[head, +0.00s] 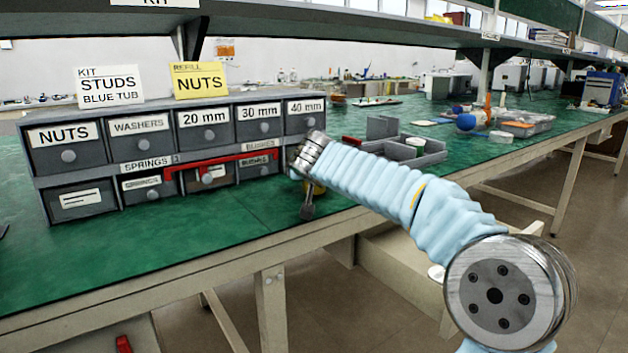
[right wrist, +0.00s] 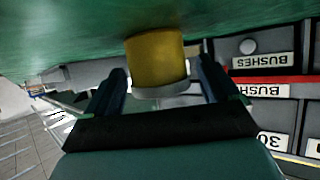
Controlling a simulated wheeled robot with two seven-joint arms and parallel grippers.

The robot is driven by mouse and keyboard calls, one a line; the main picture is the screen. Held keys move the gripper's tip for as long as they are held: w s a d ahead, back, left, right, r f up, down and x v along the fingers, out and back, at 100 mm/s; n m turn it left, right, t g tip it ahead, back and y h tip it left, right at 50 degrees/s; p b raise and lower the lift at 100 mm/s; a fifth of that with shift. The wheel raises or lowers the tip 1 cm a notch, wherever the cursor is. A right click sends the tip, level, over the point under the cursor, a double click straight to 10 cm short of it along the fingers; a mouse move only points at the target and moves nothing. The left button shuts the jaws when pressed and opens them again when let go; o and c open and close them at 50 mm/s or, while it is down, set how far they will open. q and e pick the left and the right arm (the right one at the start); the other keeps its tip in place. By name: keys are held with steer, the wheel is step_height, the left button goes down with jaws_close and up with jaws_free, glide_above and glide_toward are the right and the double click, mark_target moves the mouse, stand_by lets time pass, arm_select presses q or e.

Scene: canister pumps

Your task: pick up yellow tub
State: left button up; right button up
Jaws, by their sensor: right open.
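The yellow tub (right wrist: 156,60) stands on the green bench top, which is at the top of the upside-down right wrist view. It has a pale rim. My right gripper (right wrist: 163,68) is open, with one finger on each side of the tub; I cannot tell whether either finger touches it. In the head view the right gripper (head: 308,207) is in front of the drawer unit's right end, and only a sliver of yellow (head: 319,188) shows beside it. My right arm hides the rest. My left gripper is out of view.
A grey drawer unit (head: 110,172) with labelled drawers and a red bar (head: 222,160) stands close behind the gripper. A grey divided tray (head: 432,153) lies beyond my arm. The green bench (head: 180,248) is clear in front of the drawers.

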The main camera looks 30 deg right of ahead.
steer(key=c, duration=1.1)
